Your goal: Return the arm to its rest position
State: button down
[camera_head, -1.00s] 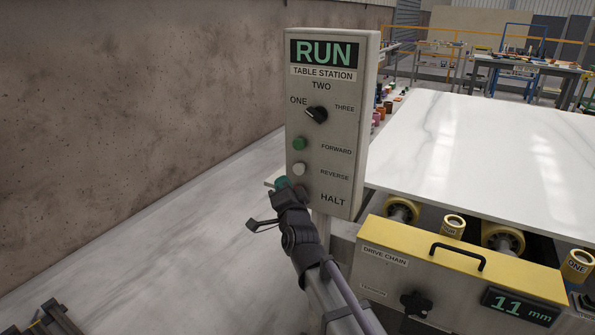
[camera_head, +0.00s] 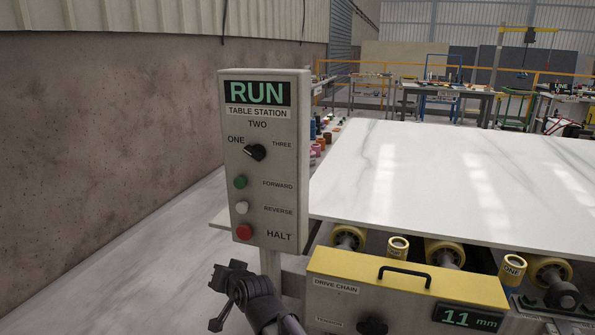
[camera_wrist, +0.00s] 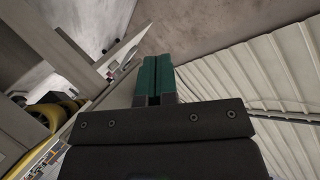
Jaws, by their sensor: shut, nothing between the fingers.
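My gripper (camera_wrist: 152,80) shows in the wrist view with its two green fingers together and nothing between them. In the head view my arm's end is low in the picture, below the control box (camera_head: 258,215) and apart from it; the fingertips are hard to make out there. The box shows RUN on its display (camera_head: 257,93). It carries a black selector knob (camera_head: 255,152), a green button (camera_head: 240,182) beside FORWARD, a white button (camera_head: 242,208) beside REVERSE and a red button (camera_head: 244,231) beside HALT. The knob's exact setting is hard to read.
A white marbled slab (camera_head: 450,185) lies on yellow rollers (camera_head: 445,250) at the right. In front is the yellow-topped drive chain housing (camera_head: 405,283), with a black handle and an 11 mm display (camera_head: 467,317). A brown wall (camera_head: 100,130) stands left; floor before it is clear.

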jog(key=s+d+f+g+h, duration=0.3)
jog(key=s+d, duration=0.1)
jog(key=d, duration=0.9)
jog(key=s+d+f+m+g+h, duration=0.1)
jog(key=s+d+f+g+h, duration=0.3)
jog(key=d, duration=1)
jog(key=s+d+f+g+h, duration=0.25)
jog(key=s+d, duration=0.25)
jog(key=d, duration=0.8)
notch_tip(320, 180, up, 19)
jog(key=p, duration=2)
jog(key=shift+r+y, duration=0.15)
jog(key=shift+y, duration=0.2)
